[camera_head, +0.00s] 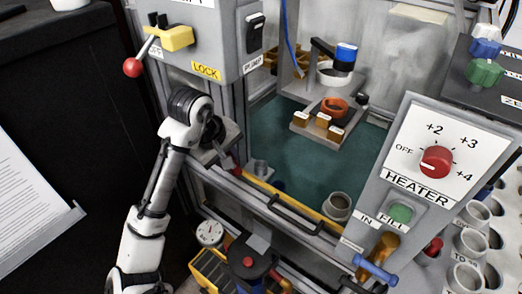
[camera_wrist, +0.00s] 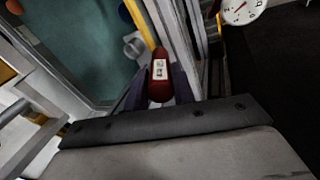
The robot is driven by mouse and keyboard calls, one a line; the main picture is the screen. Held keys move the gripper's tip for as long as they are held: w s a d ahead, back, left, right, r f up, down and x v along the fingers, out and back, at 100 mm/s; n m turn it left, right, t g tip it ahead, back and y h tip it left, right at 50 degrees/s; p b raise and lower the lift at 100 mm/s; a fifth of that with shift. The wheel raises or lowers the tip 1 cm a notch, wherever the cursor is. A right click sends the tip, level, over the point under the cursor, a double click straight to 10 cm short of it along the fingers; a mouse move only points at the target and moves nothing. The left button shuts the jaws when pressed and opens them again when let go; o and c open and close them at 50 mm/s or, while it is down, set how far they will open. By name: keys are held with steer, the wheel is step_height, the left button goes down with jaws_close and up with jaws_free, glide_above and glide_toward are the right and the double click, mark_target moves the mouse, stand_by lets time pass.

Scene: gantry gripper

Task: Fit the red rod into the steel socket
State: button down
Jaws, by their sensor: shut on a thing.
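My gripper (camera_wrist: 156,88) is shut on the red rod (camera_wrist: 159,66), which has a small white label on its side and points away from the wrist. In the head view my gripper (camera_head: 226,160) is by the front frame of the cabinet, and a small red part of the rod (camera_head: 236,170) shows at its tip. A small grey metal socket (camera_head: 261,167) stands just right of it, inside the front edge. A grey cylindrical piece, likely this socket, shows beyond and left of the rod in the wrist view (camera_wrist: 132,46), apart from it. The rod's far end is not clear.
A yellow strip (camera_head: 298,203) and a dark handle (camera_head: 293,215) run along the cabinet front. A grey cup (camera_head: 338,207) stands on the green floor (camera_head: 300,165). A grey switch box (camera_head: 215,40) hangs above my gripper. The heater panel (camera_head: 428,150) stands at right.

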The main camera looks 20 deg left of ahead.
steer(key=w+d, duration=0.3)
steer(key=w, duration=0.5)
steer(key=shift+w+d+f+g+y+p, duration=0.3)
steer(key=shift+w+f+g, duration=0.4)
steer(key=shift+f, duration=0.6)
steer(key=shift+w+d+f+g+y+p, duration=0.25)
steer(key=shift+w+d+f+g, duration=0.4)
steer(key=shift+f, duration=0.65)
steer(key=shift+w+d+f+g+y+p, duration=0.1)
steer(key=shift+w+f+g+y+p, duration=0.15)
steer(key=shift+w+f+g, duration=0.6)
steer(key=shift+f+t, duration=0.3)
steer(key=shift+f, duration=0.3)
steer(key=c, duration=1.2)
jaws_free()
steer(key=shift+o, duration=0.2)
step_height(320, 180, up, 8)
steer(key=shift+f, duration=0.1)
